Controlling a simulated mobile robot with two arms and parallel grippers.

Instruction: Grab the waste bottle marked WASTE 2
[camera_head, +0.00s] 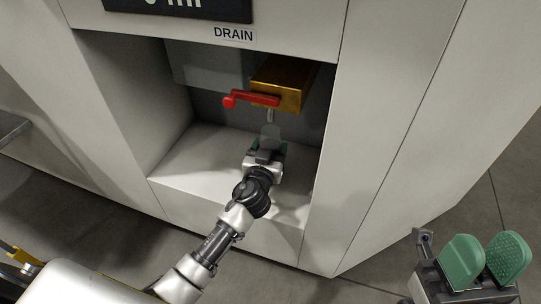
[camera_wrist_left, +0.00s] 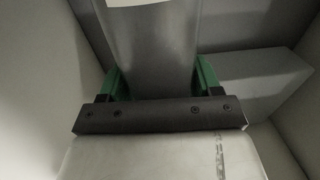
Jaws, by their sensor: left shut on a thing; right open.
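A translucent grey bottle (camera_head: 270,133) stands in the alcove under the drain outlet. My left gripper (camera_head: 267,150) is shut on it from the front. In the left wrist view the bottle (camera_wrist_left: 152,50) fills the space between the green fingers of my left gripper (camera_wrist_left: 158,82). A strip of a pale label shows at the top edge there, but no writing on it can be read. My right gripper (camera_head: 484,262) is open and empty at the lower right, outside the alcove, with its green pads apart.
A brass valve block (camera_head: 281,83) with a red lever (camera_head: 250,99) hangs just above the bottle. The alcove's side walls and floor (camera_head: 190,165) enclose my left gripper. A DRAIN label (camera_head: 234,34) is on the panel above. Open floor (camera_head: 385,262) lies in front of the cabinet.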

